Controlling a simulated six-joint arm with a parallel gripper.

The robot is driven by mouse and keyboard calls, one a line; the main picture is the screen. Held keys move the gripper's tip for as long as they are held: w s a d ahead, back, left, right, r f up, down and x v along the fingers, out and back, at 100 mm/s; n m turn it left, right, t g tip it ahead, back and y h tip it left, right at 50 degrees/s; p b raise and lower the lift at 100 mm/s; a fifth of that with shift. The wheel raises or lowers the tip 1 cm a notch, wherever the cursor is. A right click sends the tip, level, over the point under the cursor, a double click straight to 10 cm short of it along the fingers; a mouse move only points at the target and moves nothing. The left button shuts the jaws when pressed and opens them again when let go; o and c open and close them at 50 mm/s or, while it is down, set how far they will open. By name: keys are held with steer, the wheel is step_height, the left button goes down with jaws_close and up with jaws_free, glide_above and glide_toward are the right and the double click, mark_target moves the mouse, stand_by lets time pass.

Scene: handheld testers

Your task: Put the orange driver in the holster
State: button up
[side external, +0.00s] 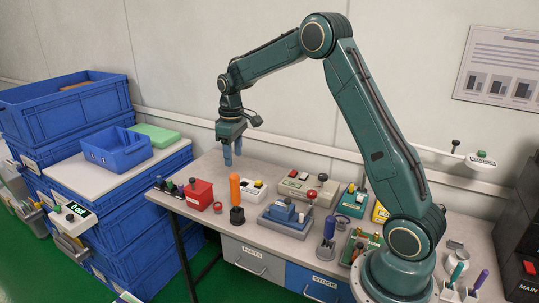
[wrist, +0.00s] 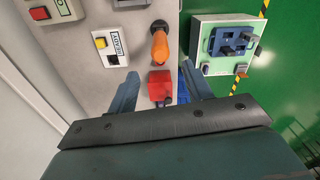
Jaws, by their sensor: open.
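The orange driver (side external: 235,188) stands upright with its lower end in a black round base (side external: 237,215) near the table's front edge. It also shows in the wrist view (wrist: 160,46), beyond my fingertips. My gripper (side external: 233,157) is open and empty, pointing down above the table, higher than the driver and apart from it. Its two fingers show in the wrist view (wrist: 160,72). A rack (side external: 455,292) at the lower right holds a teal-handled and a purple-handled driver; it may be the holster, but I cannot tell for sure.
A red box (side external: 199,193) sits left of the driver, between my fingers in the wrist view (wrist: 159,85). A white button box (side external: 252,190) and a grey-blue fixture (side external: 284,215) stand to its right. Blue crates (side external: 65,105) are stacked left.

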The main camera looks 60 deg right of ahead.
steer(key=shift+r, duration=0.3)
steer(key=shift+r, duration=0.1)
stand_by(0.3)
steer(key=shift+s+a+r, duration=0.1)
steer(key=shift+a+r, duration=0.05)
steer(key=shift+r, duration=0.05)
steer(key=s+a+r+t, duration=0.1)
steer(key=s+a+r, duration=0.35)
steer(key=s, duration=0.25)
steer(key=s+a+r+m+t, duration=0.1)
steer(key=s+a+r+t, duration=0.1)
steer(key=s+a+r, duration=0.3)
steer(key=s+a+r+t, duration=0.1)
steer(key=s+a+r, duration=0.25)
steer(key=s, duration=0.45)
steer(key=s+a+f+t, duration=0.1)
steer(key=s+a, duration=0.1)
steer(key=s, duration=0.8)
steer(key=shift+s+f+m, duration=0.2)
steer(key=shift+s+m, duration=0.15)
steer(key=shift+m, duration=0.05)
